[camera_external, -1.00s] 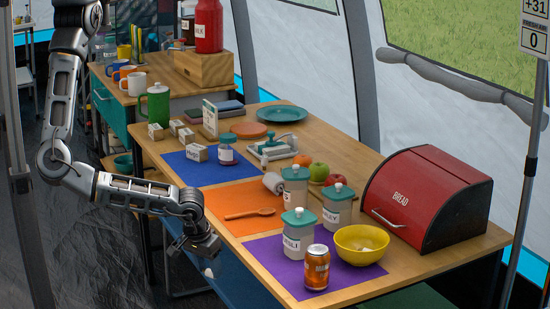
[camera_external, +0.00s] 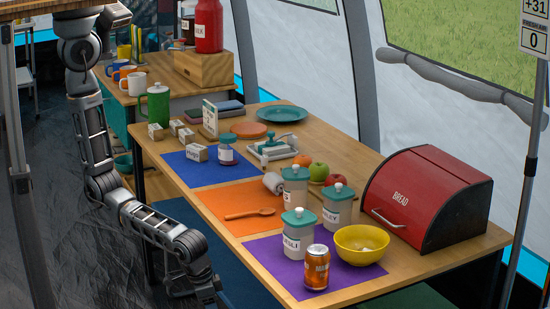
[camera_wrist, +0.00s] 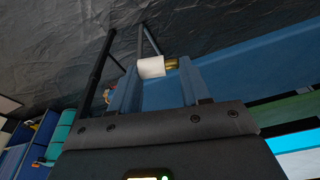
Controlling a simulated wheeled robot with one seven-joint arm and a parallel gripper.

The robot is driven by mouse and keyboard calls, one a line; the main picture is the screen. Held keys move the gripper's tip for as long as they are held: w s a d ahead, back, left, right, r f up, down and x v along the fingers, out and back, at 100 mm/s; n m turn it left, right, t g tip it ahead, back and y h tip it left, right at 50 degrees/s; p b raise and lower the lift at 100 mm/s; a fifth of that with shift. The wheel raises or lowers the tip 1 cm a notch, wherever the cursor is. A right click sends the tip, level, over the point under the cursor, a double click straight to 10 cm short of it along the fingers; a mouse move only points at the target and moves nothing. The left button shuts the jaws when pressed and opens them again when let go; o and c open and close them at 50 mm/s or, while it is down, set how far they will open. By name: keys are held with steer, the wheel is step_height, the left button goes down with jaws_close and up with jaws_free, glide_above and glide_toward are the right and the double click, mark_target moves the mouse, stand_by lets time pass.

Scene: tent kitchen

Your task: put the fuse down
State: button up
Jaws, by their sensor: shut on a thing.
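The fuse (camera_wrist: 152,67) is a small white cylinder with a brass-coloured end cap. In the wrist view it lies crosswise between the two fingertips of my gripper (camera_wrist: 158,68), which is shut on it. In the external view my gripper (camera_external: 211,296) hangs low beside the table's near left edge, below the tabletop and near the bottom of the picture. I cannot make out the fuse in the external view.
The wooden table (camera_external: 402,280) carries a purple mat (camera_external: 262,250), an orange mat (camera_external: 225,200) and a blue mat (camera_external: 190,168). An orange can (camera_external: 317,268), a yellow bowl (camera_external: 350,255) and a red bread box (camera_external: 425,200) crowd its near end. A long blue surface (camera_wrist: 240,68) lies low beside the gripper.

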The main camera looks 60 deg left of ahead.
steer(key=s+d+r+m+b, duration=0.1)
steer(key=d+r+m+b, duration=0.3)
steer(key=d+r, duration=1.5)
steer(key=w+d+r+n+b, duration=0.25)
steer(key=w+d+r, duration=0.25)
steer(key=r, duration=0.4)
steer(key=w+d+r+n+b, duration=0.1)
steer(key=w+d+r+b, duration=0.35)
steer(key=r, duration=0.45)
glide_above(355, 246)
steer(key=s+d, duration=0.3)
steer(key=d, duration=0.1)
steer(key=shift+m+g, duration=0.4)
steer(key=shift+m, duration=0.05)
step_height(355, 246, down, 10)
steer(key=shift+f+p, duration=0.25)
steer(key=shift+p, duration=0.1)
steer(key=shift+w+f+b, duration=0.1)
steer(key=shift+f+b, duration=0.35)
steer(key=shift+f, duration=1.6)
steer(key=shift+f, duration=0.2)
steer(key=shift+f, duration=0.35)
